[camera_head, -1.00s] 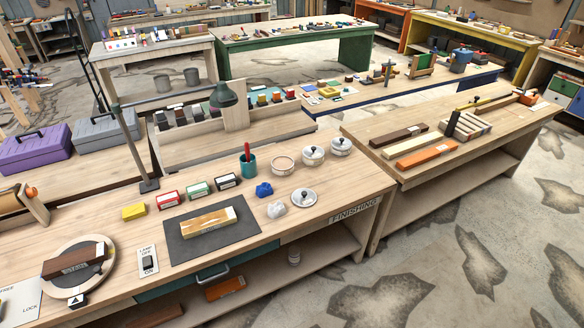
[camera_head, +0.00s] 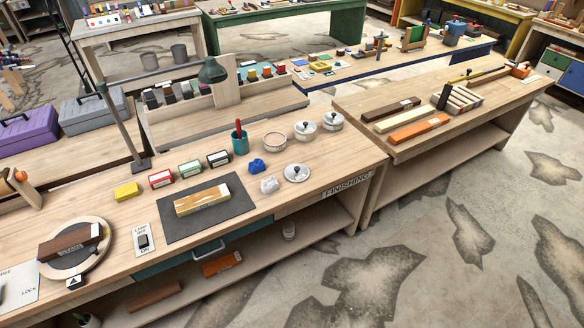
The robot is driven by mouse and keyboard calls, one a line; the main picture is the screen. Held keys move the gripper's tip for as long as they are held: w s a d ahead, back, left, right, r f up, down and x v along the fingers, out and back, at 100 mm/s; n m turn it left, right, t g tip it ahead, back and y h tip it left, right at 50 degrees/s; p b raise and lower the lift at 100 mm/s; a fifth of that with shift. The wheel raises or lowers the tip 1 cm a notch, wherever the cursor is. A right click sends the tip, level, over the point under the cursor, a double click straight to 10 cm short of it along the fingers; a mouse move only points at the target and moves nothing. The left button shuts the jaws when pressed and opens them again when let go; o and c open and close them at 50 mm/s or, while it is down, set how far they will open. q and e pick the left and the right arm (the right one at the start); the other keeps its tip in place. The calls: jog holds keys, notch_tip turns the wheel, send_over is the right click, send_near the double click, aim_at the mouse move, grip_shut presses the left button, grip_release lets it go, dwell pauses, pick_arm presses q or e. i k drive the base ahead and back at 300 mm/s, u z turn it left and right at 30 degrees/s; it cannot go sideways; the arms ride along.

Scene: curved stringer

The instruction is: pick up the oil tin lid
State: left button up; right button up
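A round pale metal lid with a dark knob (camera_head: 297,172) lies flat on the wooden finishing bench (camera_head: 330,165), near its front edge at the right end. It looks like the oil tin lid. Behind it stands an open round tin (camera_head: 275,141) without a lid. Two similar tins stand to the right of that one, a white tin (camera_head: 305,130) and another white tin (camera_head: 333,121), both with knobbed lids on. Neither of my grippers shows in the view.
A dark mat (camera_head: 240,207) bears a wooden block (camera_head: 202,199). A teal cup (camera_head: 240,143) stands farther back. Bare bench top lies right of the lid.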

aim_at(294, 173)
jog(key=z, duration=1)
jog(key=k, duration=1.3)
jog(key=z, duration=0.9)
jog(key=i, duration=1.15)
jog(key=u, duration=0.7)
jog(key=i, duration=1.15)
jog(key=u, duration=1.6)
jog(key=i, duration=0.7)
jog(key=u, duration=0.9)
jog(key=i, duration=0.4)
